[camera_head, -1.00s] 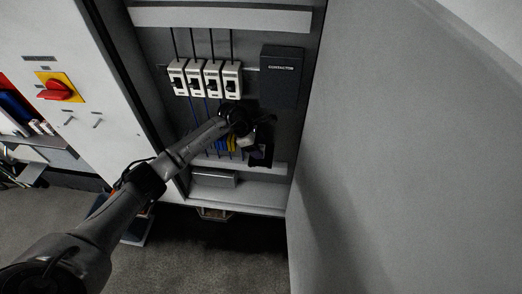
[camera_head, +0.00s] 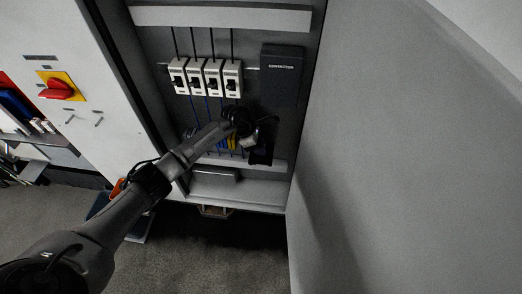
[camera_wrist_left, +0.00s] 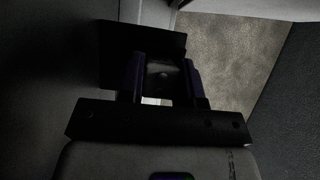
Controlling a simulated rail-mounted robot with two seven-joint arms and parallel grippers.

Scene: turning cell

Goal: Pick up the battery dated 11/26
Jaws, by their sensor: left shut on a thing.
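My left gripper (camera_head: 260,150) is inside the open cabinet, low on the back panel and below the contactor. The left wrist view shows its two fingers (camera_wrist_left: 164,85) closed on a small dark block (camera_wrist_left: 162,73). The block's far side is lost in shadow. No date or label on it can be read, so I cannot tell whether it is the battery dated 11/26. A larger black panel or box (camera_wrist_left: 112,50) lies just beyond and left of the fingers. My right gripper is not in view.
Several white breakers (camera_head: 212,80) and the black contactor box (camera_head: 282,75) are above the gripper. A grey box (camera_head: 214,175) sits on the cabinet's bottom ledge. A large grey panel (camera_head: 400,150) bounds the right. A red rotary switch (camera_head: 58,90) is on the left door.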

